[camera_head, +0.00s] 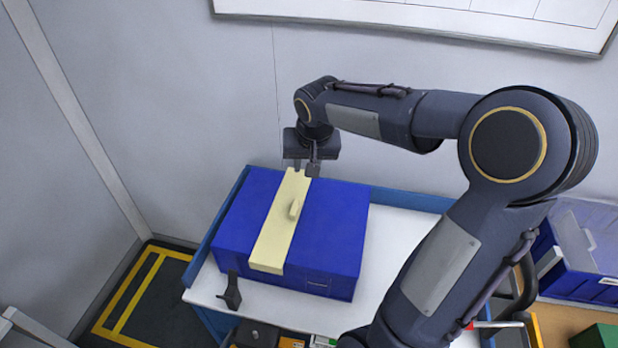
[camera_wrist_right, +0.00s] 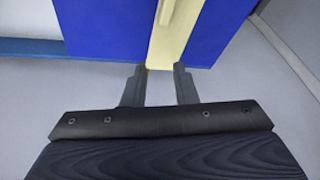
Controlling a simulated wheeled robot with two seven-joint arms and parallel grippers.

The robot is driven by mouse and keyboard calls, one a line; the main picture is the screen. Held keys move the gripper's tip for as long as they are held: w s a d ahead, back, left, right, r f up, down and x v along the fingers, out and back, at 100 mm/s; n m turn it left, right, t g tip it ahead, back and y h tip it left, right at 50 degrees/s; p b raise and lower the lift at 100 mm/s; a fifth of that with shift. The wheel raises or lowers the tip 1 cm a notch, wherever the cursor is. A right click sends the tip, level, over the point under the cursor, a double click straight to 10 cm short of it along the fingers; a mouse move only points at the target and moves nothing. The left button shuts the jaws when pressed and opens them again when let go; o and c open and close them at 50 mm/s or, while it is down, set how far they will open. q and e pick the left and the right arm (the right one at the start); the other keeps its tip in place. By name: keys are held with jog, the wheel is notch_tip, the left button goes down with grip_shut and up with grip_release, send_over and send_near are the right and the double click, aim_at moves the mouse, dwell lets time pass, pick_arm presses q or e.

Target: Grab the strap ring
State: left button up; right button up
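A blue box (camera_head: 335,230) lies on the white table top, with a cream strap (camera_head: 270,243) across its top. A small cream ring (camera_head: 295,209) stands up from the middle of the strap. My right gripper (camera_head: 304,168) is above the far edge of the box, beyond the ring and apart from it. In the right wrist view its fingers (camera_wrist_right: 159,70) are spread with nothing between them. My left gripper is not in view.
A small black upright piece (camera_head: 231,291) stands on the white table (camera_head: 395,225) at the box's front left. Blue rims edge the table. A blue bin (camera_head: 585,262) is at the far right. A grey wall stands behind the box.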

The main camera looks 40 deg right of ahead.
jog(key=w+d+f+m, duration=0.1)
jog(key=w+d+f, duration=0.2)
jog(key=w+d+f+m+h+b, duration=0.1)
jog(key=w+d+f, duration=0.2)
jog(key=w+f, duration=0.1)
jog(key=w+d+f+m+g+h, duration=0.1)
jog(key=w+d+f, duration=0.2)
jog(key=w, duration=0.1)
jog(key=shift+d+f, duration=0.1)
jog(key=shift+f, duration=0.05)
jog(key=x, duration=0.3)
jog(key=b+x, duration=0.1)
jog(key=x, duration=0.2)
jog(key=d+x, duration=0.1)
jog(key=x, duration=0.2)
jog(key=shift+w+r, duration=0.2)
jog(key=shift+w, duration=0.1)
grip_shut()
